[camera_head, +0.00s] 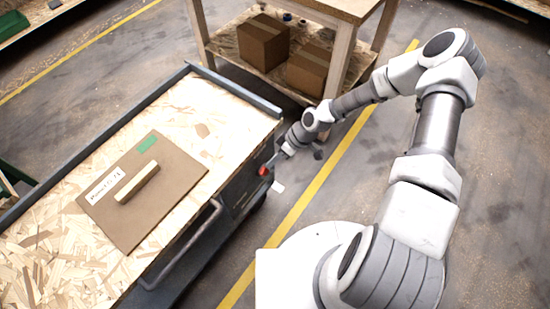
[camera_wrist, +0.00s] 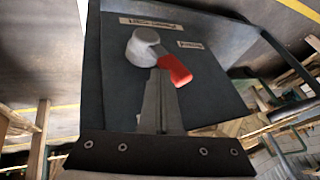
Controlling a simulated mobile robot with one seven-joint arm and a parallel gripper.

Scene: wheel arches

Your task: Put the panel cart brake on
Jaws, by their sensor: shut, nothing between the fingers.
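The panel cart (camera_head: 232,115) stands at the left in the head view, with a chipboard top and a dark end panel (camera_head: 240,190). The brake lever has a red grip (camera_head: 263,171) on that end panel. In the wrist view the lever's grey round hub (camera_wrist: 146,46) and red grip (camera_wrist: 175,69) show on the dark panel, the grip pointing down and right. My gripper (camera_wrist: 161,74) is shut and empty, its fingertips just at the hub and red grip. I cannot tell whether they touch. In the head view my gripper (camera_head: 275,160) is beside the red grip.
A brown panel (camera_head: 165,205) with a wooden handle (camera_head: 137,183) lies on the cart. A cart push bar (camera_head: 190,250) runs along its near side. A wooden shelf table (camera_head: 225,42) with cardboard boxes (camera_head: 263,42) stands behind. Floor with a yellow line (camera_head: 310,195) is clear right of the cart.

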